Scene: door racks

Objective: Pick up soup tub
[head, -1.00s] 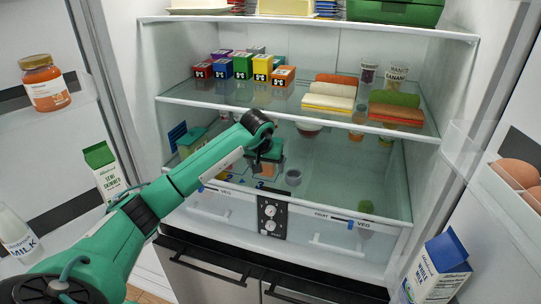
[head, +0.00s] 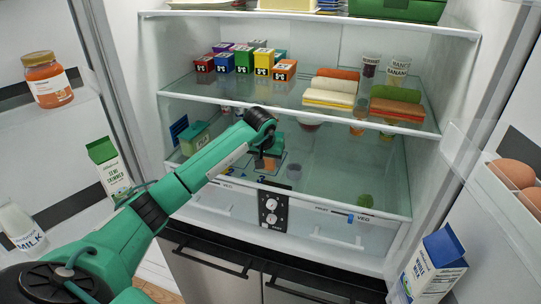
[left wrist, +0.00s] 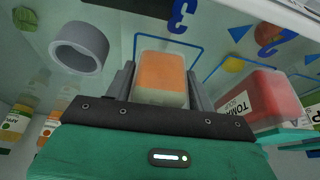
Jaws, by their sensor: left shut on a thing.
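The soup tub, a clear tub with orange contents (left wrist: 161,78), is between the two fingers of my left gripper (left wrist: 160,92), which is shut on it. In the head view the gripper (head: 264,153) is inside the fridge, below the middle glass shelf, and the orange of the tub (head: 265,164) shows just under it. A second tub marked tomato soup (left wrist: 265,103), with red contents, stands to the right in the left wrist view. My right gripper is not in view.
The middle shelf edge (head: 300,112), carrying small boxes (head: 243,62) and sandwiches, is above the arm. Drawers (head: 330,222) lie below. Open doors with milk cartons (head: 436,262) flank both sides.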

